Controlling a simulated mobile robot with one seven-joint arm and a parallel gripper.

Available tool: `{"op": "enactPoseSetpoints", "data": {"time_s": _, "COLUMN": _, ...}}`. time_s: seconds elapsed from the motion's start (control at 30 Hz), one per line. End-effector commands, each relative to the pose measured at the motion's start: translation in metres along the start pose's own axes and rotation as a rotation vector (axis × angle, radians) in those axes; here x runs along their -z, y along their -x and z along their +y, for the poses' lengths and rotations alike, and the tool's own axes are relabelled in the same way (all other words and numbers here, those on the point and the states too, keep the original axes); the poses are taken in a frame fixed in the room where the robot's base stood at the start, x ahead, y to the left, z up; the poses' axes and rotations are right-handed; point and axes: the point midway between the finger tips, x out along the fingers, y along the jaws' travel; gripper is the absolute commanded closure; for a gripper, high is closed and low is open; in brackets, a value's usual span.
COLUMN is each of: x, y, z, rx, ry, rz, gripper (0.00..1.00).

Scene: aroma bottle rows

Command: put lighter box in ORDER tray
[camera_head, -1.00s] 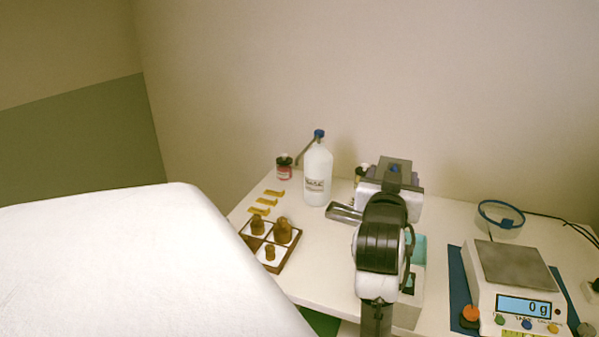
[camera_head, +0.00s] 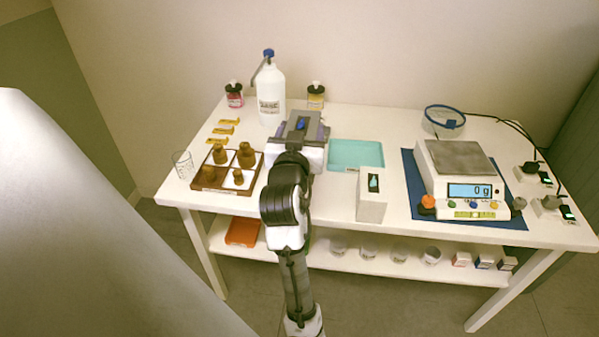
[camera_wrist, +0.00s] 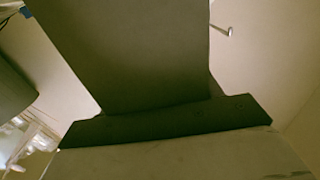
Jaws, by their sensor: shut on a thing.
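My gripper (camera_head: 300,130) is over the table in the head view, left of a teal tray and right of a brown divided tray; my arm hides its fingertips. In the wrist view a large, dark, flat-sided thing (camera_wrist: 135,50) fills the upper middle, and my gripper is shut on it. It looks like a box, but no label shows. The teal tray (camera_head: 372,145) lies flat and its visible part is empty. A small label on its front edge is too small to read, so I cannot tell whether it says ORDER. Small boxes (camera_head: 484,262) stand on the lower shelf.
A white block (camera_head: 371,207) stands at the table's front edge. A scale (camera_head: 463,195) reading 0 g is on a blue mat at right. The brown tray (camera_head: 191,187) holds brown bottles. A white bottle (camera_head: 271,90) stands behind. Cables run at the right.

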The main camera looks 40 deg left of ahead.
Motion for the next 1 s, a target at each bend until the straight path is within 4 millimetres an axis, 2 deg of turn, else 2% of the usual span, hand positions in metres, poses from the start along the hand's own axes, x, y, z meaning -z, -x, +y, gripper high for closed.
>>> {"op": "enactPoseSetpoints", "data": {"time_s": 0.03, "x": -0.015, "y": 0.001, "z": 0.0, "rx": 0.001, "ry": 0.002, "rz": -0.004, "gripper": 0.81}}
{"op": "enactPoseSetpoints", "data": {"time_s": 0.1, "x": -0.033, "y": 0.001, "z": 0.0, "rx": 0.0, "ry": 0.002, "rz": -0.004, "gripper": 0.81}}
{"op": "enactPoseSetpoints", "data": {"time_s": 0.3, "x": -0.067, "y": 0.001, "z": 0.0, "rx": 0.002, "ry": 0.001, "rz": 0.002, "gripper": 0.81}}
{"op": "enactPoseSetpoints", "data": {"time_s": 0.47, "x": -0.078, "y": 0.0, "z": 0.0, "rx": 0.001, "ry": 0.0, "rz": 0.003, "gripper": 0.81}}
{"op": "enactPoseSetpoints", "data": {"time_s": 0.73, "x": -0.114, "y": 0.0, "z": 0.0, "rx": 0.0, "ry": 0.0, "rz": 0.001, "gripper": 0.81}}
{"op": "enactPoseSetpoints", "data": {"time_s": 1.0, "x": -0.118, "y": 0.0, "z": 0.0, "rx": 0.001, "ry": 0.0, "rz": 0.006, "gripper": 0.81}}
